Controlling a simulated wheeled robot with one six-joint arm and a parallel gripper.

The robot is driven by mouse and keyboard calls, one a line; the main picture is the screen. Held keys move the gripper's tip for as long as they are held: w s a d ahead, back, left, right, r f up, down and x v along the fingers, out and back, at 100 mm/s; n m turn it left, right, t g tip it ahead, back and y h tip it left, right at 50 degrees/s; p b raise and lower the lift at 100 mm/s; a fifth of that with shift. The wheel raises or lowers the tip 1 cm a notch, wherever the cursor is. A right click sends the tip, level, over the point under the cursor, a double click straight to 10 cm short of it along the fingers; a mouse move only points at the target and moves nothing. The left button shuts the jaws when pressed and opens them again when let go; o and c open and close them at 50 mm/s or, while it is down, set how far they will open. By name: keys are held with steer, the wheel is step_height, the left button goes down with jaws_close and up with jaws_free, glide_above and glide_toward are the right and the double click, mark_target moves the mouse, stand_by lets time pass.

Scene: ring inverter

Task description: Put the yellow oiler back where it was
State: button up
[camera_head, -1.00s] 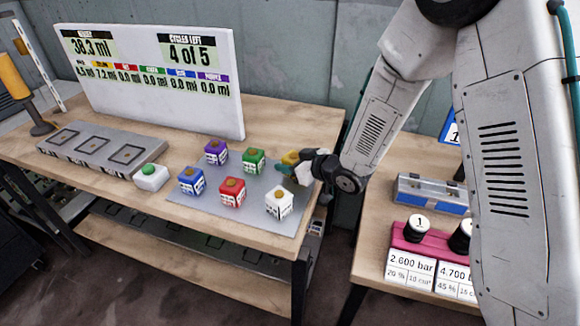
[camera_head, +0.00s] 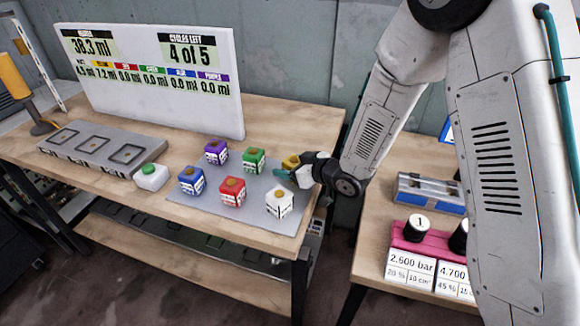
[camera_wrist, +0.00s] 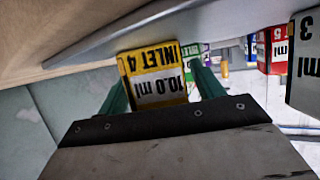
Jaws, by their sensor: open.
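The yellow oiler (camera_head: 291,162) is a small cube at the back right corner of the grey plate (camera_head: 235,202). In the wrist view the yellow oiler (camera_wrist: 158,86) shows a label reading "INLET 4" and "10.0 ml", upside down in the picture. My gripper (camera_head: 284,168) is at the oiler. In the wrist view the teal fingers of my gripper (camera_wrist: 157,76) stand apart on either side of the oiler, with slim gaps seeming to show. The oiler's underside is hidden, so I cannot tell for certain that it rests on the plate.
White (camera_head: 279,203), red (camera_head: 232,192), blue (camera_head: 191,181), green (camera_head: 253,161) and purple (camera_head: 216,152) cubes stand on the plate. A three-slot grey fixture (camera_head: 92,146) and a green-buttoned box (camera_head: 151,177) are to the left. A display board (camera_head: 155,90) stands behind.

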steer(key=v, duration=1.2)
steer(key=s+d+r+m+h, duration=0.1)
steer(key=d+r+m+h, duration=0.1)
steer(key=d+r+h, duration=0.4)
steer(key=s+d+r+m+h, duration=0.1)
steer(key=d+r+m+h, duration=0.25)
steer(key=d, duration=0.45)
steer(key=s+d+r+m+g, duration=0.1)
steer(key=s+r+g, duration=0.3)
steer(key=s, duration=0.9)
steer(key=s+d+r+m+g, duration=0.1)
steer(key=s+r+m+g, duration=0.2)
steer(key=s, duration=1)
step_height(320, 180, up, 2)
steer(key=shift+d+r+g, duration=0.25)
steer(key=shift+d+g, duration=0.05)
steer(key=shift+g, duration=0.2)
steer(key=shift+h, duration=0.25)
